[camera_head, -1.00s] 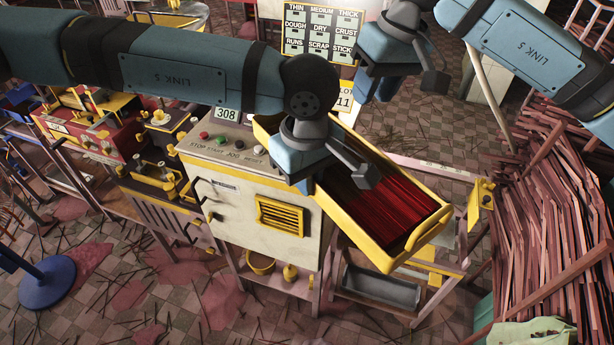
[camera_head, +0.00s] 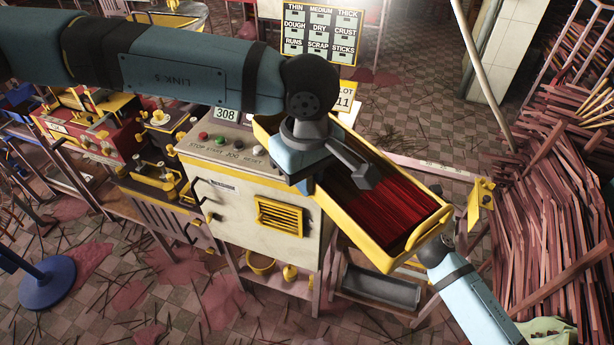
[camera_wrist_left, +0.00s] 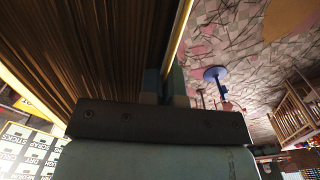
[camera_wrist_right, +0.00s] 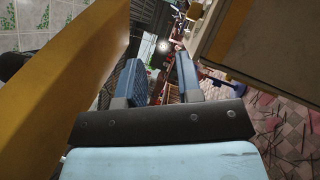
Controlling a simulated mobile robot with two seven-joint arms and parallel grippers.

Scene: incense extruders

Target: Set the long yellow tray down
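The long yellow tray (camera_head: 400,255), filled with dark red sticks, sits slanted beside the cream machine numbered 308. My left gripper (camera_head: 358,172) is over its left long side in the head view. In the left wrist view the fingers (camera_wrist_left: 166,85) straddle the tray's thin yellow rim (camera_wrist_left: 181,40) and look closed on it. My right arm reaches up from the lower right to the tray's near end, with its fingers hidden there in the head view. In the right wrist view the right gripper (camera_wrist_right: 160,75) is open and empty, with a yellow wall (camera_wrist_right: 60,95) close on the left.
The cream machine (camera_head: 235,215) stands left of the tray. A grey trough (camera_head: 380,288) is on a low shelf below. A yellow bracket (camera_head: 480,200) stands right of the tray. A large stick pile (camera_head: 550,220) fills the right side. A label board (camera_head: 320,35) stands behind.

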